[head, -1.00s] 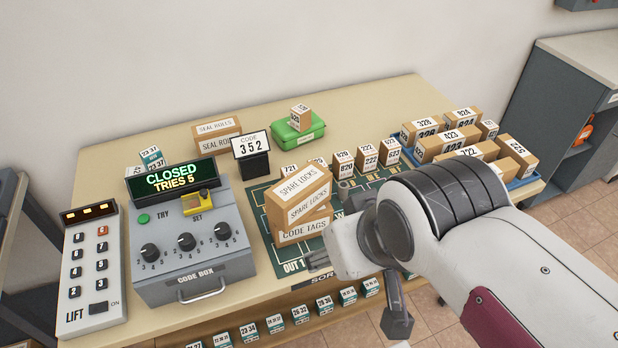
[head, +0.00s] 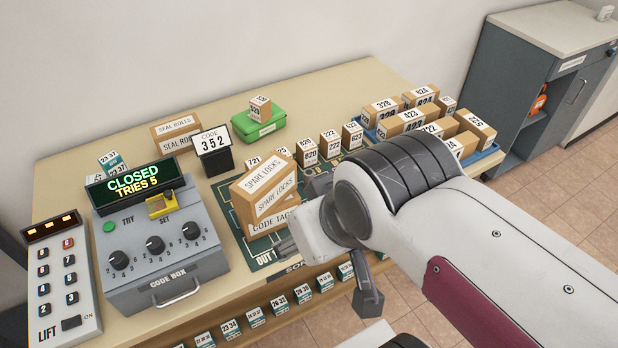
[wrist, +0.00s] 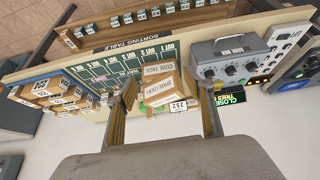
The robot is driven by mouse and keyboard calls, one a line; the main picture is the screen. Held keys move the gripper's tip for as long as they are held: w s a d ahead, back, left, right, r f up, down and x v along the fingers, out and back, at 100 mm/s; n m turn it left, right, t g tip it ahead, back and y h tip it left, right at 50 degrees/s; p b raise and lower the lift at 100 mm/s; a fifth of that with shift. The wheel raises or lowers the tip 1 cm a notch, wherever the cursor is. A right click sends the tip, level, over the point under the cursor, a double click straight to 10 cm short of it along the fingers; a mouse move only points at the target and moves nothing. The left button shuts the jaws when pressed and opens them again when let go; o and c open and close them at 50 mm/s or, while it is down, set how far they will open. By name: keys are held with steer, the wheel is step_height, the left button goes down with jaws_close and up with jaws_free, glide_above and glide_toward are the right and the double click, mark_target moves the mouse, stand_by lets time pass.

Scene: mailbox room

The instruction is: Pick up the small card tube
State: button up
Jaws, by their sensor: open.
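I cannot make out the small card tube for certain in either current view; my arm and the carton stack hide part of the table. My gripper (wrist: 167,88) is open, with its two fingers spread wide at the left and right of the wrist view. No object is held between them. Beyond the fingers, the stack of spare locks and code tags boxes (wrist: 166,88) shows in the gap. In the head view my gripper (head: 301,217) is beside the right side of this stack (head: 266,190), above the green sorting mat (head: 232,212).
The code box (head: 160,250) and lift keypad (head: 62,285) stand on the left. A green case (head: 258,130) and seal rolls boxes (head: 176,130) are at the back. Several numbered cartons stand upright behind my arm, and more fill a blue tray (head: 487,154) at the right.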

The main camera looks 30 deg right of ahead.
stand_by(0.4)
steer(key=c, duration=0.4)
steer(key=shift+w, duration=0.1)
steer(key=w+d+f+n+t+h, duration=0.2)
steer(key=w+d+f+t+h, duration=0.15)
steer(key=w+d, duration=1.65)
steer(key=n+t+y, duration=0.3)
steer(key=y, duration=0.5)
glide_toward(309, 178)
steer(key=w, duration=0.2)
steer(key=w+d+f, duration=0.1)
steer(key=w, duration=0.1)
steer(key=shift+s+a+f+t+y, duration=0.25)
steer(key=shift+s+a+t+y, duration=0.15)
steer(key=shift+s, duration=0.2)
